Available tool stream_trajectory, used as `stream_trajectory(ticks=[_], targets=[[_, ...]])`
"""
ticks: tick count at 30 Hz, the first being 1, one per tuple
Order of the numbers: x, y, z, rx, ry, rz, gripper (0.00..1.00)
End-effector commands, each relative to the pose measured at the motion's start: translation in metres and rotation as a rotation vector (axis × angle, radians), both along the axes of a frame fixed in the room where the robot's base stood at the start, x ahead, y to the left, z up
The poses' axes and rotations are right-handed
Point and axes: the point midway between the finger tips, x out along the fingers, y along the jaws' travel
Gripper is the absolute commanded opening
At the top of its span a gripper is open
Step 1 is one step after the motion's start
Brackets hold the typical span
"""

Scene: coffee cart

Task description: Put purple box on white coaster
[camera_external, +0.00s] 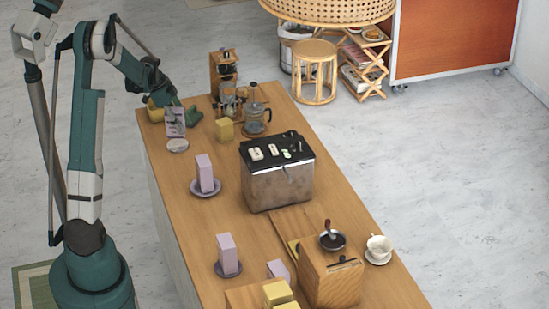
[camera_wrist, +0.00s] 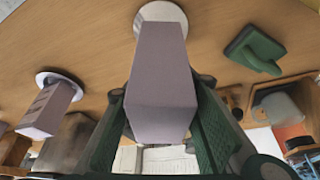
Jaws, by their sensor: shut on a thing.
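My gripper (camera_wrist: 163,112) is shut on a purple box (camera_wrist: 163,70), with one dark green finger on each side of it. In the external view the held purple box (camera_external: 175,122) is upright at the far left end of the counter. The white coaster (camera_external: 178,145) lies on the counter just below the box in that picture. In the wrist view the white coaster (camera_wrist: 160,11) shows past the box's end, partly hidden by it. I cannot tell whether box and coaster touch.
Other purple boxes stand on saucers, one (camera_external: 205,172) nearer and one (camera_external: 228,254) at the front. A yellow box (camera_external: 224,130), a glass press (camera_external: 255,118) and a metal bin (camera_external: 278,180) stand to the right. Bare counter (camera_external: 172,165) lies in front of the coaster.

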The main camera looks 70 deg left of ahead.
Motion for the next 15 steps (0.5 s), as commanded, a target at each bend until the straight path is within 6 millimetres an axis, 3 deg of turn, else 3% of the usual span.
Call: stream_trajectory(ticks=[15], targets=[[0.0002,0.0002,-0.0095,0.000,0.000,0.000,0.07]])
